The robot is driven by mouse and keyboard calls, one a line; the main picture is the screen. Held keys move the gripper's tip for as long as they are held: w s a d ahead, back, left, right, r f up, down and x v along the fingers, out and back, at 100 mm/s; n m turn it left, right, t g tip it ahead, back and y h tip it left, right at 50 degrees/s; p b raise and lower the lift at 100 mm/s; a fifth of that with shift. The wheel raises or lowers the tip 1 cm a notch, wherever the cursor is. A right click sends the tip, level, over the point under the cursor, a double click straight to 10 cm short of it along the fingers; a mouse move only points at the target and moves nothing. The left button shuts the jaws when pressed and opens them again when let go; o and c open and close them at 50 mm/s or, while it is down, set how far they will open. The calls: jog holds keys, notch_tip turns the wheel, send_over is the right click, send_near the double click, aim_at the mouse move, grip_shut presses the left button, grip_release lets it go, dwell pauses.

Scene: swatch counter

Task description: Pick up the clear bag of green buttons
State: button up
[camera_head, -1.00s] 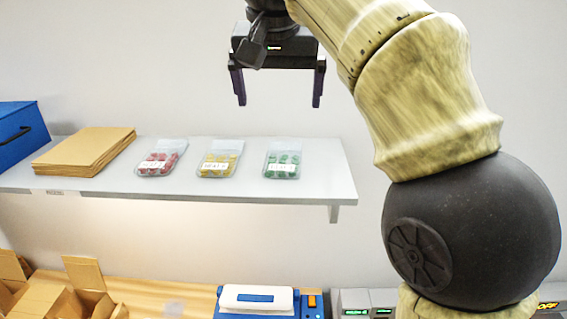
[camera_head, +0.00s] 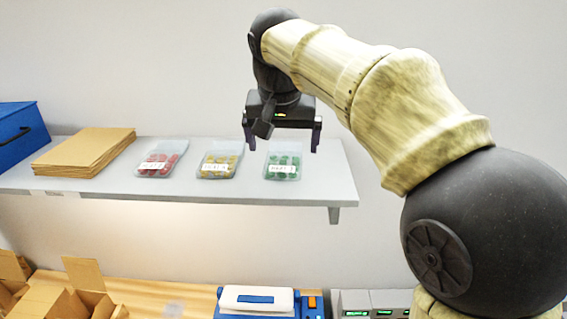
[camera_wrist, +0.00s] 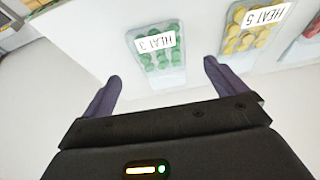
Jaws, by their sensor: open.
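The clear bag of green buttons (camera_head: 283,168) lies flat on the shelf, the rightmost of three bags, with a white label. In the wrist view the green bag (camera_wrist: 158,62) shows beyond the fingertips, roughly between them, its label reading "HEAT 3" upside down. My gripper (camera_head: 283,146) is open and empty, with its dark fingers apart. In the head view it overlaps the far end of the green bag. In the wrist view my gripper (camera_wrist: 160,70) appears not to touch the bag.
A bag of yellow buttons (camera_head: 219,163) and a bag of red buttons (camera_head: 160,162) lie to the left on the shelf (camera_head: 317,177). Brown envelopes (camera_head: 85,152) and a blue box (camera_head: 20,140) are further left. The shelf is clear right of the green bag.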

aim_at(283, 160)
jog(key=p+x, duration=0.1)
jog(key=x, duration=0.1)
jog(key=p+x, duration=0.1)
jog(key=x, duration=0.1)
jog(key=shift+w+f, duration=0.25)
jog(key=shift+w, duration=0.15)
jog(key=shift+f, duration=0.2)
jog(key=shift+f, duration=0.15)
dwell(0.4)
jog(key=c, duration=1.1)
jog(key=shift+r, duration=5.2)
